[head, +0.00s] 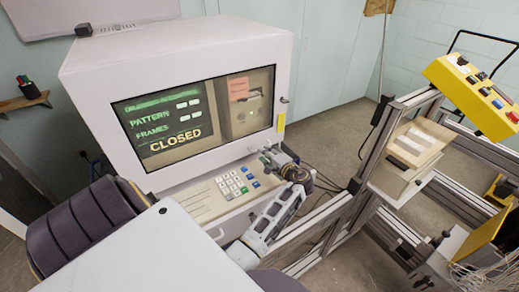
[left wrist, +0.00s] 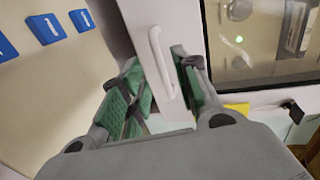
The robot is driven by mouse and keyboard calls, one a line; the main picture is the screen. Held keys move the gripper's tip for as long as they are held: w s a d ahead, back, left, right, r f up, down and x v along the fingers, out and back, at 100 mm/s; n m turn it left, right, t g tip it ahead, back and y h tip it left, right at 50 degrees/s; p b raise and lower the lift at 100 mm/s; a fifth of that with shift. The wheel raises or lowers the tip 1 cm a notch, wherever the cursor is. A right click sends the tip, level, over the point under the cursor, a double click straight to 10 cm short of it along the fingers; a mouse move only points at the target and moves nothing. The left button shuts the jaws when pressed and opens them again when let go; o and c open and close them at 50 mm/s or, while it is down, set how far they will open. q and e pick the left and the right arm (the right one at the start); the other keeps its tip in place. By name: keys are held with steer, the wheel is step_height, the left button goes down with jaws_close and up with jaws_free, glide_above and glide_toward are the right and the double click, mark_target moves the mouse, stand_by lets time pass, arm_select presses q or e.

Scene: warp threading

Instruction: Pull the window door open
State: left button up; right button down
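The window door (head: 236,105) is set in the front of a large white cabinet and looks shut. Its dark glass shows green text and the word CLOSED. In the left wrist view, a white bar handle (left wrist: 160,60) stands on a white frame strip beside the glass (left wrist: 255,40). My left gripper (head: 268,153) is just below the window in the head view. In the left wrist view its green-padded fingers (left wrist: 163,82) are apart, one on each side of the handle's lower part. My right gripper is not in view.
A keypad panel (head: 236,183) slopes out below the window, close to my left gripper. A metal frame (head: 372,150) with a yellow button box (head: 472,92) stands to the right. Bare floor (head: 325,125) shows between cabinet and frame.

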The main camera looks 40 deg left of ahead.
arm_select(q)
steer(key=shift+b+x, duration=0.75)
steer(key=shift+x, duration=2)
jaws_close()
